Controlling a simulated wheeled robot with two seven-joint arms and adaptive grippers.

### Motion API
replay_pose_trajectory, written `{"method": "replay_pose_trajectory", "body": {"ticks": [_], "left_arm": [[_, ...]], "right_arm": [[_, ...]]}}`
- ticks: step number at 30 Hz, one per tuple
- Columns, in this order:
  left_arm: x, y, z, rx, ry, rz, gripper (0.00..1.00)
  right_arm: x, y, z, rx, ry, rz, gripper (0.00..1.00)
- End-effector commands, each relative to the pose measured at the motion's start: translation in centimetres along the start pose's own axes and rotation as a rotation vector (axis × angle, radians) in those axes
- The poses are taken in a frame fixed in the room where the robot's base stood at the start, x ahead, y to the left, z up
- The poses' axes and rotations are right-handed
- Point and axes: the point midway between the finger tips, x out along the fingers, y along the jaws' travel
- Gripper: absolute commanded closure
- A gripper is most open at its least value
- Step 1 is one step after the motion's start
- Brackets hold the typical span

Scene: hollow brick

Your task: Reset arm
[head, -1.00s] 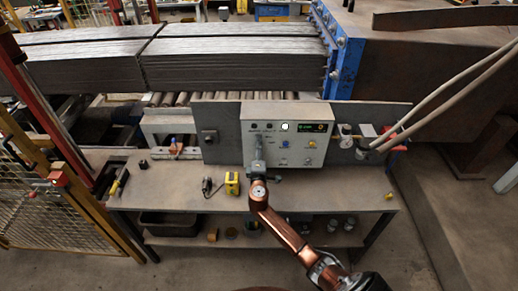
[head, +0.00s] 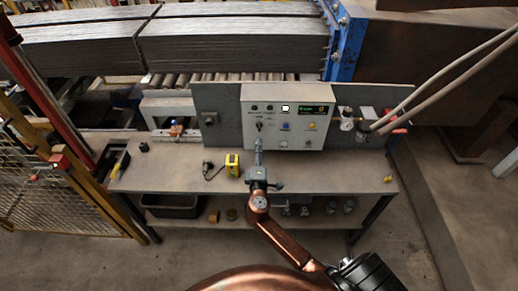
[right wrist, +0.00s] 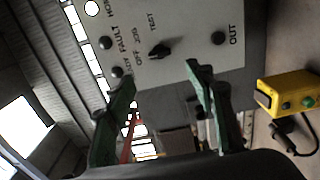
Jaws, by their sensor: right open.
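My right arm reaches up from the bottom right of the head view. Its gripper (head: 259,148) is over the workbench, in front of the grey control panel box (head: 286,139). In the right wrist view the two green fingers of the right gripper (right wrist: 160,95) stand apart with nothing between them. Beyond them is the panel face (right wrist: 180,30) with a black selector knob (right wrist: 159,50), apart from the fingers. My left gripper is in neither view.
The workbench (head: 340,178) carries a yellow box (head: 232,165) with a cable left of my gripper. A gauge (head: 347,119) and hoses are on the right. A yellow mesh fence (head: 45,195) stands at the left.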

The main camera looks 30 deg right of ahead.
Motion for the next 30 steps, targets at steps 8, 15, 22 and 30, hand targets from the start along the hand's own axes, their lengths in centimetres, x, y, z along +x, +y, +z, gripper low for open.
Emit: {"method": "replay_pose_trajectory", "body": {"ticks": [8,15,22,30], "left_arm": [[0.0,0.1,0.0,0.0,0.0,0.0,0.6],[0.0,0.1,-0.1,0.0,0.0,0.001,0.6],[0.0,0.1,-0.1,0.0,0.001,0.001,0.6],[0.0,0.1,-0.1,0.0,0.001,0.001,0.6]], "right_arm": [[0.0,0.0,0.0,0.0,0.0,0.0,0.51],[-1.6,-2.6,3.8,0.123,-0.068,-0.103,0.51],[-9.9,-11.7,13.4,0.506,-0.29,-0.476,0.51],[-20.7,-17.7,16.8,0.778,-0.452,-0.837,0.51]]}}
